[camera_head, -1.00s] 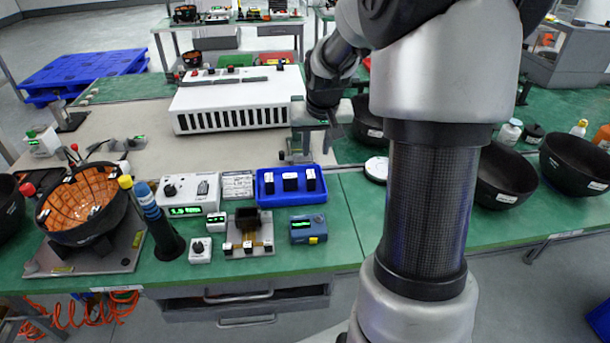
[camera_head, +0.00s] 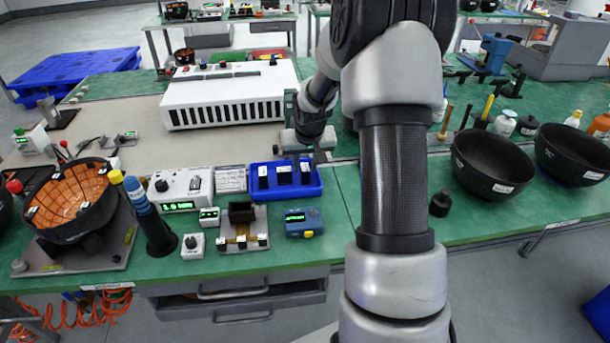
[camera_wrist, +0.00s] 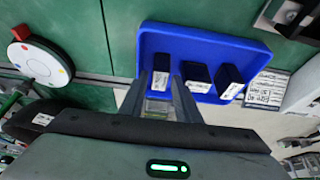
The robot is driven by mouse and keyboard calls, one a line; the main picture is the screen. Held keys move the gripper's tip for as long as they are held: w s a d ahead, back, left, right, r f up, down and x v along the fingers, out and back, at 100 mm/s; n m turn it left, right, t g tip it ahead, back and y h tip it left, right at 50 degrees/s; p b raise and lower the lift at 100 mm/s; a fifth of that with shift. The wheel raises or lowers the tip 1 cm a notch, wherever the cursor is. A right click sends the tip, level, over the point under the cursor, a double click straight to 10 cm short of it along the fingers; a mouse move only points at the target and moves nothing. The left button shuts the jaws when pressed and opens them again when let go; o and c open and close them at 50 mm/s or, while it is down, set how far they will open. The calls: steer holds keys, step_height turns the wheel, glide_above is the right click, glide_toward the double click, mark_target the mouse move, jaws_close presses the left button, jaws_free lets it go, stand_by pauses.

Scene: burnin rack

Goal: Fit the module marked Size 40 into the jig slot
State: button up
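A blue tray (camera_head: 318,190) on the green bench holds three black modules in a row: left (camera_head: 263,176), middle (camera_head: 285,174) and right (camera_head: 305,172). Their white labels are too small to read. The wrist view shows the tray (camera_wrist: 225,45) from the opposite side. My gripper (camera_head: 312,158) is above the tray's back right edge. In the wrist view its two fingers (camera_wrist: 164,98) are apart and empty, one on each side of the line to the leftmost module (camera_wrist: 160,66). The jig (camera_head: 229,243), a plate with a black block, stands left and in front of the tray.
A label card (camera_head: 230,180) and a white meter (camera_head: 180,188) are left of the tray. A blue device (camera_head: 304,222) is in front of it. A white slotted rack (camera_head: 230,95) stands behind. In the wrist view a white disc (camera_wrist: 35,62) lies beside the tray.

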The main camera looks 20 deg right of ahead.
mark_target(304, 170)
jaws_close()
step_height(304, 170, up, 10)
steer(key=p, duration=0.2)
steer(key=s+a+n+g+y+p, duration=0.1)
steer(key=s+a+n+g+y, duration=0.15)
steer(key=a+n, duration=0.7)
steer(key=s+a+n+g+y+p, duration=0.1)
steer(key=s+a+n+y, duration=0.2)
steer(key=a+n, duration=0.6)
steer(key=shift+m+t, duration=0.25)
steer(key=f, duration=0.3)
steer(key=f+b, duration=0.1)
steer(key=f, duration=0.2)
steer(key=a+f, duration=0.1)
steer(key=f, duration=0.1)
steer(key=shift+s+a+f, duration=0.1)
steer(key=shift+s+f, duration=0.05)
steer(key=shift+f, duration=0.25)
